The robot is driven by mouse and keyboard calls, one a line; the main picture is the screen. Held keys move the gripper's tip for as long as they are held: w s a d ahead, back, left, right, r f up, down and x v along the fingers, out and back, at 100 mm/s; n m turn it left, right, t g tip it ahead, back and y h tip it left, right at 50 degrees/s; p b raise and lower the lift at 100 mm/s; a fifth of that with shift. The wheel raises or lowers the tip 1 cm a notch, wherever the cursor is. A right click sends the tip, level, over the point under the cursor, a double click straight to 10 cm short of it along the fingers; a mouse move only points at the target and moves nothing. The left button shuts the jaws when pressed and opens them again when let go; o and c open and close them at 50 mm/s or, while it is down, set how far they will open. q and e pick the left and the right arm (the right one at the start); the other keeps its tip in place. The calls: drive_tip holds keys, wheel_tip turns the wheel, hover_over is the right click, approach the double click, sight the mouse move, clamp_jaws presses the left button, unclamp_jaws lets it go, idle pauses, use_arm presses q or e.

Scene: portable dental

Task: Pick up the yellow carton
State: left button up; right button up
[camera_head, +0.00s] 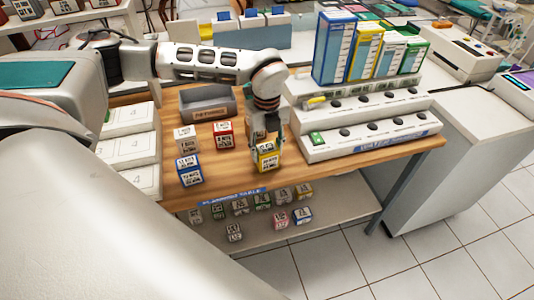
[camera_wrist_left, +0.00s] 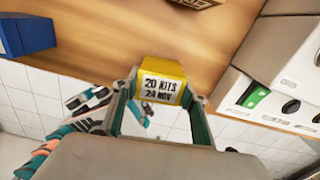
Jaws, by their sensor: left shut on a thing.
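The yellow carton (camera_head: 267,158) is a small box with a white label, near the front edge of the wooden table (camera_head: 222,190). It also shows in the left wrist view (camera_wrist_left: 163,80), its label reading "20 KITS 24 NOV". My left gripper (camera_head: 266,146) reaches down onto the carton from above. In the left wrist view its two fingers (camera_wrist_left: 160,98) are on either side of the carton, shut on it. I cannot tell whether the carton touches the table or is slightly above it. My right gripper is not in view.
A blue carton (camera_head: 189,171), a white carton (camera_head: 185,139) and a red carton (camera_head: 224,135) stand left of the gripper. A grey bin (camera_head: 207,104) is behind. A white stepped rack (camera_head: 365,130) stands close on the right. Several cartons lie on the lower shelf (camera_head: 330,206).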

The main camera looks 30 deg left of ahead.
sight(267, 148)
use_arm(q)
drive_tip(key=shift+r, duration=0.1)
wheel_tip(267, 148, up, 20)
idle(0.5)
